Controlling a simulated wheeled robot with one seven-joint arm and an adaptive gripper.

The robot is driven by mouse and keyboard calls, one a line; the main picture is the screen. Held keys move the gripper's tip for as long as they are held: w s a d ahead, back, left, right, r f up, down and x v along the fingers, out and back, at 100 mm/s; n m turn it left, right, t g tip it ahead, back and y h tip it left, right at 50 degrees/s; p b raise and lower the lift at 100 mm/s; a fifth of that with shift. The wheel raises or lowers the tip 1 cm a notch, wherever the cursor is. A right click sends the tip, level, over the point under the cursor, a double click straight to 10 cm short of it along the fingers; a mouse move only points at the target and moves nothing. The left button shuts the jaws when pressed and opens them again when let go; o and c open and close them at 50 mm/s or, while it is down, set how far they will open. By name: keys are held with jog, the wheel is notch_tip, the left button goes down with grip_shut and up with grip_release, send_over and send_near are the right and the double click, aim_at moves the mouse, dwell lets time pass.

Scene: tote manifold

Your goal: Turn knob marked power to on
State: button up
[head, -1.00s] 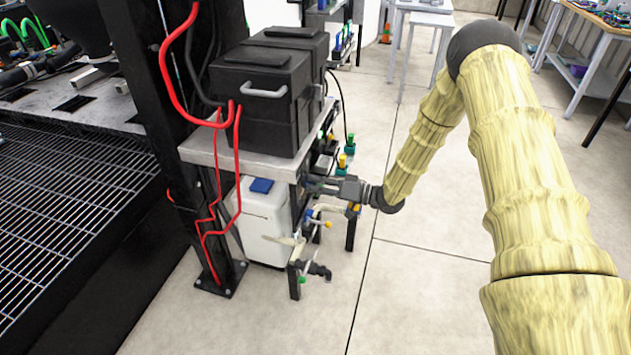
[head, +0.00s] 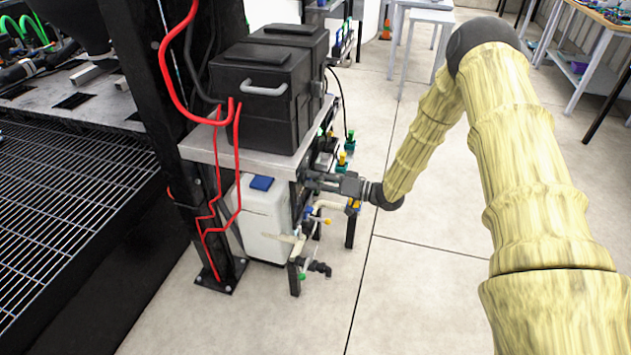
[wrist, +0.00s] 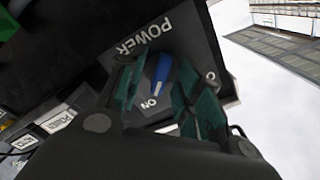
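The power knob (wrist: 161,72) is a blue pointer on a grey plate (wrist: 188,35) marked POWER, in the wrist view. An ON mark sits just below its lower end, and a partly hidden mark starting with O is to its right. The blue pointer runs nearly upright in the picture, its lower end near ON. My gripper (wrist: 160,88) has its green-padded fingers apart, one on each side of the knob. I cannot tell whether they touch it. In the head view my gripper (head: 312,180) reaches the rack's right side, and the knob is hidden there.
Other labelled panels (wrist: 55,122) lie at the lower left of the wrist view. In the head view, a black case (head: 258,115) stands on the rack shelf, with a white canister (head: 262,220) below. Valves and pipes (head: 318,266) stick out under my gripper.

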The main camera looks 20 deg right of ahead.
jog(key=shift+s, duration=0.1)
jog(key=v, duration=1.2)
